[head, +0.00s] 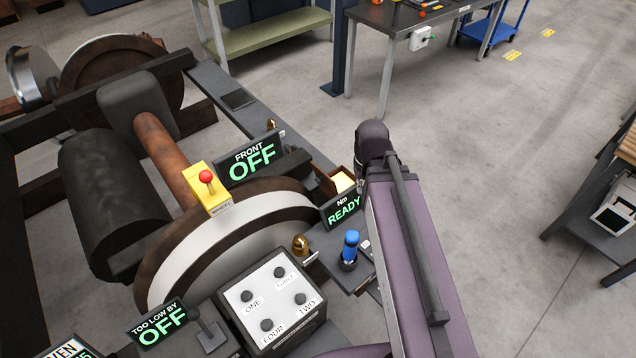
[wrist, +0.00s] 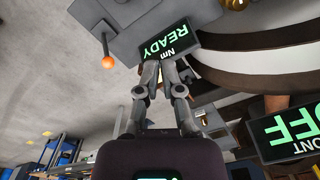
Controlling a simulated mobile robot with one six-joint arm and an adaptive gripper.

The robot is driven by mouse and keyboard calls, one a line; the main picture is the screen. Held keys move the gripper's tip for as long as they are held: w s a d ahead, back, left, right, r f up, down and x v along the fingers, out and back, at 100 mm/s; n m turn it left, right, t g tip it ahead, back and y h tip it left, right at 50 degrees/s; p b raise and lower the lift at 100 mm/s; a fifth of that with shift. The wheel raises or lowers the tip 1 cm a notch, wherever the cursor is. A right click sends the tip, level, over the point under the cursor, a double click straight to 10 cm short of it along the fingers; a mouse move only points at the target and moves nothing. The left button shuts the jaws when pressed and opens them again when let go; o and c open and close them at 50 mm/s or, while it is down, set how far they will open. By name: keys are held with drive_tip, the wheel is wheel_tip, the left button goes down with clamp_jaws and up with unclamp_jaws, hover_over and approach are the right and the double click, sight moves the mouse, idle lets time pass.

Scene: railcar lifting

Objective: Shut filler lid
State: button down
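I cannot pick out the filler lid with certainty in either view. A small open brown box (head: 328,184) with a yellow inside sits behind the "Nm READY" display, next to my arm. My gripper (wrist: 160,66) shows in the wrist view, its two fingers drawn together at the tips with no object clearly held. The tips appear in front of the lower edge of the "READY" display (wrist: 168,40); I cannot tell whether they touch anything. In the head view my arm hides the gripper. A lever with an orange ball (wrist: 107,62) stands to the left of the fingers in the wrist view.
A blue-topped item (head: 350,245) stands upright beside my arm. A brass dome (head: 300,244), a four-button box (head: 270,303) and a yellow "WHEEL" block with a red knob (head: 206,188) are left of it.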

drive_tip(key=w+a+f+n+b, duration=0.7)
drive_tip(key=w+n, duration=0.3)
drive_tip(key=n, duration=0.2)
drive_tip(key=w+a+f+n+b, duration=0.7)
drive_tip(key=w+n, duration=0.3)
drive_tip(key=n, duration=0.1)
drive_tip(key=shift+w+a+f+n+y, duration=0.25)
drive_tip(key=shift+w+f+n+y, duration=0.15)
drive_tip(key=shift+f+b, duration=0.2)
drive_tip(key=shift+b, duration=0.2)
drive_tip(key=f+b, duration=1)
drive_tip(key=shift+s+a, duration=0.15)
drive_tip(key=shift+a, duration=0.2)
drive_tip(key=shift+w+d+r+p, duration=0.25)
drive_tip(key=shift+w+d, duration=0.1)
drive_tip(key=shift+d, duration=0.2)
drive_tip(key=shift+w+d+r+p, duration=0.25)
drive_tip(key=shift+w+d, duration=0.05)
drive_tip(key=shift+d, duration=0.25)
drive_tip(key=shift+w+d+r+p, duration=0.25)
drive_tip(key=shift+w+d, duration=0.1)
drive_tip(key=shift+d, duration=0.2)
